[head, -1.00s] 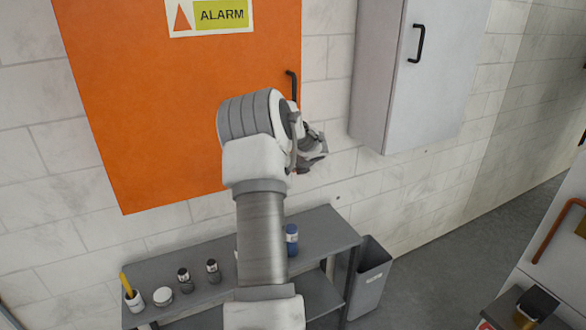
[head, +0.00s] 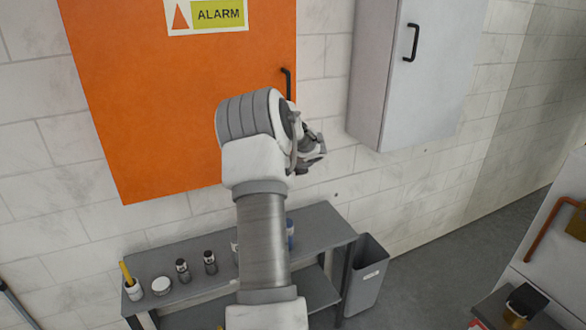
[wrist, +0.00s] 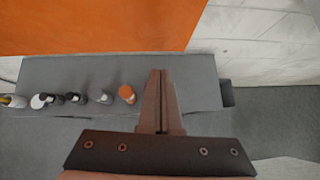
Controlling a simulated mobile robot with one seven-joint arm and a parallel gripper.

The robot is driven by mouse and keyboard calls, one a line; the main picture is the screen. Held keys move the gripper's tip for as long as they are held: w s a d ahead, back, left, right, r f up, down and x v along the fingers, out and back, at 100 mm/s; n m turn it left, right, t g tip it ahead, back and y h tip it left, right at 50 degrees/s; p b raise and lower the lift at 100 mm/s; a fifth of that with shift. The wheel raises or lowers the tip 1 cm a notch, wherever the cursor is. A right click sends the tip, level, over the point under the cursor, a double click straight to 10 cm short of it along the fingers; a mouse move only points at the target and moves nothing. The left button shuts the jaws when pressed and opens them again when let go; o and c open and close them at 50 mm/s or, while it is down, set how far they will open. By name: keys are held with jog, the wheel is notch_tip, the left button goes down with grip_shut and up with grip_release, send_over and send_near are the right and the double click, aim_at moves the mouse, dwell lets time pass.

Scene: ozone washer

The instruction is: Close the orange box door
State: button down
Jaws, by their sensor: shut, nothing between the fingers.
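The orange box door (head: 160,100) fills the upper left of the head view, with an alarm sign near its top and a black handle (head: 287,84) at its right edge. The door looks nearly flat to the wall; I cannot tell whether it is fully closed. My gripper (head: 318,150) is in front of the wall, just right of and below the handle, touching nothing visible. In the wrist view the orange door (wrist: 100,25) spans the top left, and my gripper's fingers (wrist: 158,75) are together, empty, below its lower edge.
A grey shelf table (head: 325,233) stands under the box, holding several small bottles and a cup (head: 133,290). A grey bin (head: 366,275) stands at its right end. A grey wall cabinet (head: 425,80) hangs to the right.

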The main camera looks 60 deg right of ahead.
jog(key=b+v, duration=0.1)
jog(key=v, duration=0.9)
jog(key=shift+s+d, duration=0.3)
jog(key=shift+s, duration=0.1)
